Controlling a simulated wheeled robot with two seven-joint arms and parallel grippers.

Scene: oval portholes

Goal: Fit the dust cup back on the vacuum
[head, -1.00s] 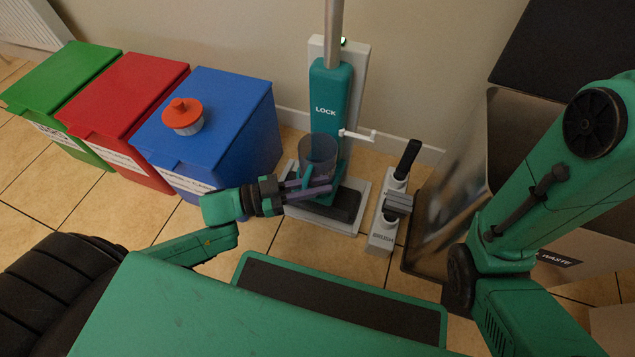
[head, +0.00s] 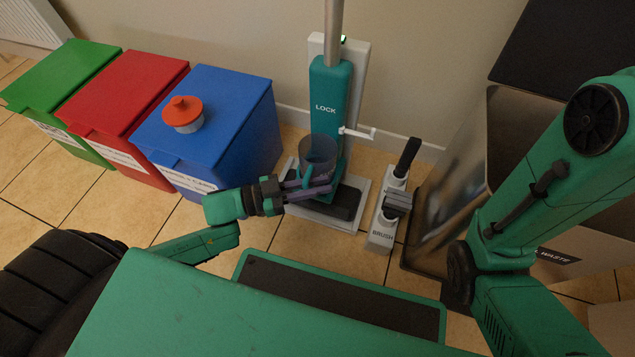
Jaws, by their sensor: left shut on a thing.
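The vacuum (head: 331,88) is a teal upright with the word LOCK on its body, standing on a pale dock against the wall. A white lever (head: 357,133) sticks out to the right from its body. The clear dust cup (head: 319,148) is upright at the front of the vacuum's lower body. My left gripper (head: 311,189) is shut on the cup's teal handle (head: 306,174). Whether the cup touches the vacuum's body, I cannot tell. An orange-red cap with a pale filter (head: 183,113) sits on the blue bin's lid. My right gripper is not in view.
Green (head: 62,85), red (head: 122,105) and blue (head: 215,130) bins stand in a row at left. A brush holder (head: 382,235) with a black-handled brush stands right of the dock. A metallic bin (head: 455,170) is at right.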

